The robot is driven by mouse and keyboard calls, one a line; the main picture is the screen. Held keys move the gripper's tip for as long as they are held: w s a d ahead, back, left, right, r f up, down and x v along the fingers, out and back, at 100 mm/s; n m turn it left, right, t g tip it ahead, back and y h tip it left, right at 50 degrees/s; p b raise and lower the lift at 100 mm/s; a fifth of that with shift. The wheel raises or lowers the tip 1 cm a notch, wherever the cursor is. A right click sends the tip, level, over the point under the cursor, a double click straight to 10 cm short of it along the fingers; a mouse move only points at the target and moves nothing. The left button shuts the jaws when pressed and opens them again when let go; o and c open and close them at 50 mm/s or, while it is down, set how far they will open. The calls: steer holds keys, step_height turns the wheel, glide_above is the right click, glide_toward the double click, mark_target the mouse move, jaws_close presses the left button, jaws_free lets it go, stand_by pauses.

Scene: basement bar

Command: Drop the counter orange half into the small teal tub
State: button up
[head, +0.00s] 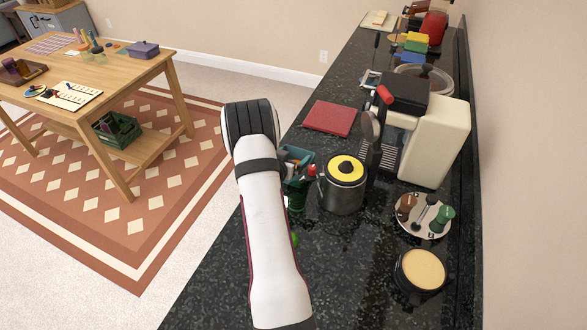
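A teal container (297,153), likely the small teal tub, shows on the dark counter just right of my white arm. My arm covers its left part, and I cannot see what is inside it. I cannot make out an orange half anywhere on the counter. My arm rises from the bottom of the head view and bends at a dark joint near the middle. My gripper is hidden behind the arm, so its opening does not show.
A steel pot with a yellow-and-black lid (345,170) stands right of the teal container. A coffee machine (432,140), a round plate with small items (401,229), and a black-rimmed bowl (422,270) crowd the right. A red mat (329,118) lies behind. The front counter (235,290) is bare.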

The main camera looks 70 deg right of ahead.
steer(key=v, duration=1.5)
steer(key=shift+a+r, duration=0.15)
steer(key=shift+a, duration=0.2)
